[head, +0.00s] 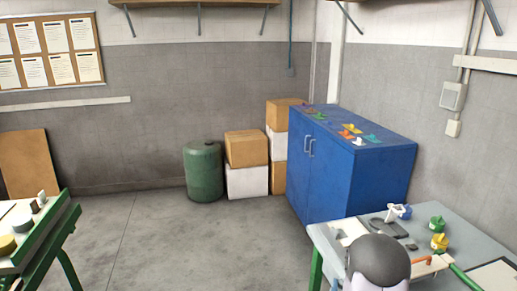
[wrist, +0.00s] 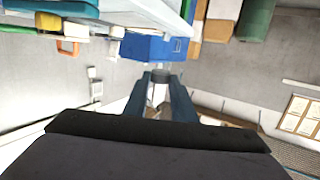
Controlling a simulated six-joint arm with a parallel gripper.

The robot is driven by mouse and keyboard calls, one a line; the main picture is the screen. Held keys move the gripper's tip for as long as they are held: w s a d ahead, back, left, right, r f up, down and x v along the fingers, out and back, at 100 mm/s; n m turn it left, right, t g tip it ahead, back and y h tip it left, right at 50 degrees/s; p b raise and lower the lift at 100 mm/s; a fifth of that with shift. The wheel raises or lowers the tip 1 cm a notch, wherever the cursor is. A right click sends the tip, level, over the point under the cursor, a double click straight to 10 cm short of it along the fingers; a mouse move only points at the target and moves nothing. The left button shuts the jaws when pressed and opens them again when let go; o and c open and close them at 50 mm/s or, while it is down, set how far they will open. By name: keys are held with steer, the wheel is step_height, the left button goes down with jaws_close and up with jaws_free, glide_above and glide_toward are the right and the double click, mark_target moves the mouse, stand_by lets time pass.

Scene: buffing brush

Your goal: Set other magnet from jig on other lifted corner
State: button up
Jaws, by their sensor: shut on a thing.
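In the wrist view, the two fingers of my gripper (wrist: 162,78) are shut on a small grey round piece (wrist: 161,72), which looks like the magnet. It is held in the air, with the room upside down behind it. My gripper's fingers cannot be made out in the head view. On the grey-topped workbench (head: 325,236) at the lower right lie a pale sheet (head: 349,232) and a dark flat plate (head: 385,229). I cannot tell which item is the jig, nor make out the sheet's corners.
A green pot (head: 437,223), a yellow pot (head: 439,243) and a white-and-blue item (head: 398,212) stand on the workbench. A blue cabinet (head: 330,172) stands behind it. A green-framed bench (head: 50,240) is at the left. The floor between is clear.

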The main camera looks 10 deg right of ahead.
steer(key=w+a+f+n+t+y, duration=0.1)
steer(key=a+f+n+y, duration=0.1)
steer(key=a, duration=0.9)
steer(key=w+a+f+n+y, duration=0.1)
steer(key=w+a+n+y, duration=0.1)
steer(key=a+y, duration=0.4)
steer(key=a+n, duration=0.1)
steer(key=a, duration=0.4)
steer(key=shift+w+f+n+t, duration=0.15)
steer(key=shift+f+n+t, duration=0.25)
